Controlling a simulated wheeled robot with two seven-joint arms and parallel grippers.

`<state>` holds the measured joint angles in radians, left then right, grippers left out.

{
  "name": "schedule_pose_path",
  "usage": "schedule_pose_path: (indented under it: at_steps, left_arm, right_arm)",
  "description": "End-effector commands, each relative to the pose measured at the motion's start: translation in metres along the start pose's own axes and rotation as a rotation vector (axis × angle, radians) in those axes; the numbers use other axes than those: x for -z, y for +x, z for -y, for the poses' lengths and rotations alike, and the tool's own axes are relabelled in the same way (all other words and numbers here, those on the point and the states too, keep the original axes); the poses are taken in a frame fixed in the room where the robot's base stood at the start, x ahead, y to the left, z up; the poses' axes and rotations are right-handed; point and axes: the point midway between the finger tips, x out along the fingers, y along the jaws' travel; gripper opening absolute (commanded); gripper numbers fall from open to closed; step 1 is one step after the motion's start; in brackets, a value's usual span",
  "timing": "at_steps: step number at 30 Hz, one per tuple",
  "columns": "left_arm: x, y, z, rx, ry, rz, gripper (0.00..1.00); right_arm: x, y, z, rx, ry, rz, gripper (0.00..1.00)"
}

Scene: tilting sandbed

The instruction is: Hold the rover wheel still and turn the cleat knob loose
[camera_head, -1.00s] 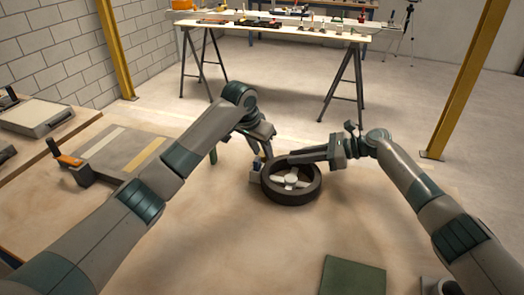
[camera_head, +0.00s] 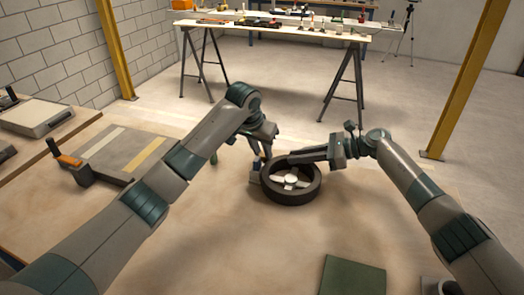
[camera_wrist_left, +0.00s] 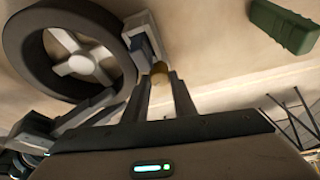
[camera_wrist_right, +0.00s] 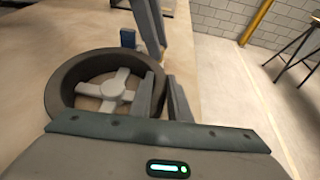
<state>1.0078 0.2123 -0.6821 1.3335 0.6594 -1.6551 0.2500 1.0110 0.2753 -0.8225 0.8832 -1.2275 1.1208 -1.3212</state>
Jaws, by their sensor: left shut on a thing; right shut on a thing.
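The rover wheel (camera_head: 274,195), a dark ring with pale spokes and hub, lies flat on the tabletop; it also shows in the left wrist view (camera_wrist_left: 22,60) and right wrist view (camera_wrist_right: 62,85). My right gripper (camera_head: 297,158) is shut on its rim at the far side; its fingers also show in the right wrist view (camera_wrist_right: 163,92). A small brass-brown knob (camera_wrist_left: 158,76) is between the fingers of my left gripper (camera_wrist_left: 160,92), which is shut on it beside the wheel. A blue block (camera_head: 257,164) stands at the knob, partly hidden; it shows in the right wrist view (camera_wrist_right: 127,38).
A dark green pad (camera_head: 352,277) lies at the near right of the table. A board with an orange-handled clamp (camera_head: 68,160) is at the left. A small green object (camera_wrist_left: 283,25) lies beyond my left gripper. The near tabletop is mostly clear.

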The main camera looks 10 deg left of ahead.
Motion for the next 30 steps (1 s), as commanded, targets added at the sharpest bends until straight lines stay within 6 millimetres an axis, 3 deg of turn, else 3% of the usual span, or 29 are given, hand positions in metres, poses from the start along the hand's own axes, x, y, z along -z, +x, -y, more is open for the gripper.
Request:
schedule_pose_path:
  at_steps: [21, 30]
  left_arm:
    - [0.0013, 0.0008, -0.0058, 0.226, -0.557, 0.001, 0.02]
    - [0.0015, 0.0007, -0.0055, 0.289, -0.708, 0.001, 0.02]
  right_arm:
    - [0.0005, 0.0006, -0.0003, 0.000, 0.001, 0.000, 0.00]
    - [0.0005, 0.0006, -0.0003, 0.000, 0.001, -0.001, 0.00]
